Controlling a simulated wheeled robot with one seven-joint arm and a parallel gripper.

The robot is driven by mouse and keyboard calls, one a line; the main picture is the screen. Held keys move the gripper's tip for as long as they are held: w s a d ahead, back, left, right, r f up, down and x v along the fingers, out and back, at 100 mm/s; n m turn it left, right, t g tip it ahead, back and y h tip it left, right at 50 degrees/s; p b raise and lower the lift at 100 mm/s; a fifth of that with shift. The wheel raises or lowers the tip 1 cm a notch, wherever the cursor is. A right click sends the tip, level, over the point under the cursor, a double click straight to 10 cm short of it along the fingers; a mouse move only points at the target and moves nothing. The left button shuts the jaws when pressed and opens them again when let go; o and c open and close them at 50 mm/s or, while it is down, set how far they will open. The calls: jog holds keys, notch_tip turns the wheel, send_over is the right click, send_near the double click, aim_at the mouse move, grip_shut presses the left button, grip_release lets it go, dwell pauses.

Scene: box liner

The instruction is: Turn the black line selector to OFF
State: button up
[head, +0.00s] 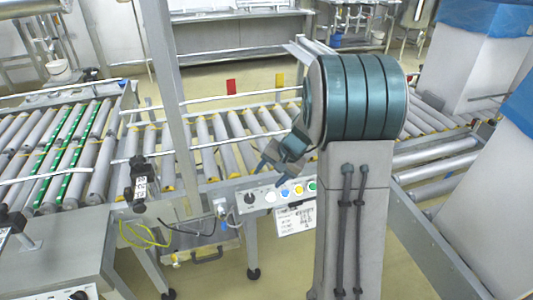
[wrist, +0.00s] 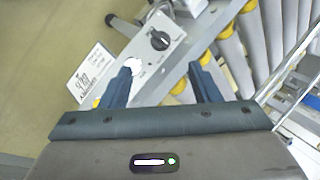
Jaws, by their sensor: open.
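The black line selector (head: 250,199) is a round knob at the left end of a grey control box (head: 262,206) on the conveyor's front rail. In the wrist view the selector (wrist: 160,40) shows a light pointer mark; its labels are too small to read. My gripper (head: 279,158) is above the control box in the head view. In the wrist view my gripper (wrist: 160,70) is open and empty, and the selector is beyond its fingertips, between their lines and apart from them. A white button (wrist: 133,65) lies by the left fingertip.
Blue, yellow and green buttons (head: 312,186) sit along the same box. A white label sheet (head: 295,218) hangs below it. Another black knob (head: 80,295) is at the lower left. Roller conveyors (head: 226,128) lie behind, and an upright post (head: 168,90) stands to the left.

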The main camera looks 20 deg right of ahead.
jog(key=s+a+r+n+p, duration=0.1)
jog(key=s+r+p, duration=0.3)
jog(key=r, duration=0.4)
jog(key=s+a+r+n+g+h+p, duration=0.1)
jog(key=s+a+r+n+p, duration=0.1)
jog(key=s+a+r+p, duration=0.2)
jog(key=shift+s+r+n+p, duration=0.3)
jog(key=shift+s+r, duration=1.3)
jog(key=shift+r, duration=0.35)
jog(key=s+r+n+h+p, duration=0.3)
jog(key=s+r+p, duration=0.5)
jog(key=s, duration=0.5)
notch_tip(320, 180, up, 3)
jog(key=shift+s+a+f+n+p, duration=0.15)
jog(key=shift+a+f+n+p, duration=0.05)
jog(key=shift+n+p, duration=0.15)
jog(key=shift+c, duration=0.3)
